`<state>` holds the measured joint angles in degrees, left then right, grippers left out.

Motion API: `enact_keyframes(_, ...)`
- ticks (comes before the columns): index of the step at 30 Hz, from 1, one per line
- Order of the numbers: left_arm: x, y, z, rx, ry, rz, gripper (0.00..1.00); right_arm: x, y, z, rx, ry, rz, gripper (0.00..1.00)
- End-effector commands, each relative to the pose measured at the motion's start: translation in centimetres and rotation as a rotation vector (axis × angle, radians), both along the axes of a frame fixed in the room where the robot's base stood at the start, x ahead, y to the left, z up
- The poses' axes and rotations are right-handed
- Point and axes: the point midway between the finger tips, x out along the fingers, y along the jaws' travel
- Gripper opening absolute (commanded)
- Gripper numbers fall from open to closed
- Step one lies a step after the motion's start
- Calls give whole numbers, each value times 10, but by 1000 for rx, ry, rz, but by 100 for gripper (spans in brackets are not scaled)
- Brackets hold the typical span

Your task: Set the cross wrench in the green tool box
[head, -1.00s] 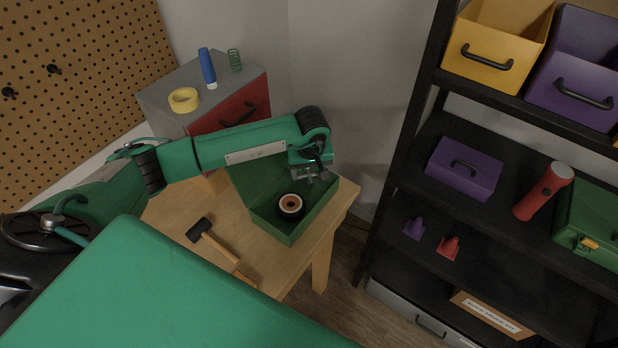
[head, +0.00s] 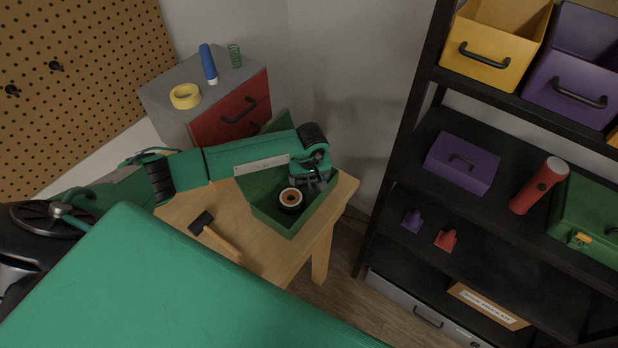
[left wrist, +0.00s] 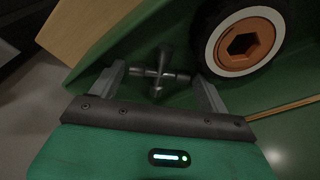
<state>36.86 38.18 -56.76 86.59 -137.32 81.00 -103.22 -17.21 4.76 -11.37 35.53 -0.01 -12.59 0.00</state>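The green tool box (head: 315,217) stands open on the wooden table, with its lid raised at the back. My left gripper (head: 318,183) points down into the box at its right side. In the left wrist view, the grey metal cross wrench (left wrist: 158,74) lies between the spread fingers of my left gripper (left wrist: 160,78), its side arms close to both fingertips. Green box surface shows behind the wrench; I cannot tell whether it rests on the floor. The head view hides the wrench behind the gripper. My right gripper is not in view.
A black wheel with an orange hub (head: 291,199) sits in the box beside my gripper, also large in the left wrist view (left wrist: 243,42). A hammer (head: 214,236) lies on the table. A grey cabinet with red drawers (head: 228,118) stands behind; a black shelf (head: 455,215) stands right.

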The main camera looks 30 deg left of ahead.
Motion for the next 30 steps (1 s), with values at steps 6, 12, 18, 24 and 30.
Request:
enact_keyframes(6, 0, 0, 1, 0, 0, 0, 86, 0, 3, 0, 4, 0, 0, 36)
enact_keyframes(12, 0, 0, 5, -1, -1, 1, 86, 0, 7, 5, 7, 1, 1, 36)
enact_keyframes(18, -2, -2, 26, 0, -5, -1, 86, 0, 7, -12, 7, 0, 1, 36)
enact_keyframes(24, -7, -6, 69, 1, -7, -2, 86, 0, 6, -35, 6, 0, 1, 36)
enact_keyframes(30, -11, -10, 105, -1, -4, 0, 86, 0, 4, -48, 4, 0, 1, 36)
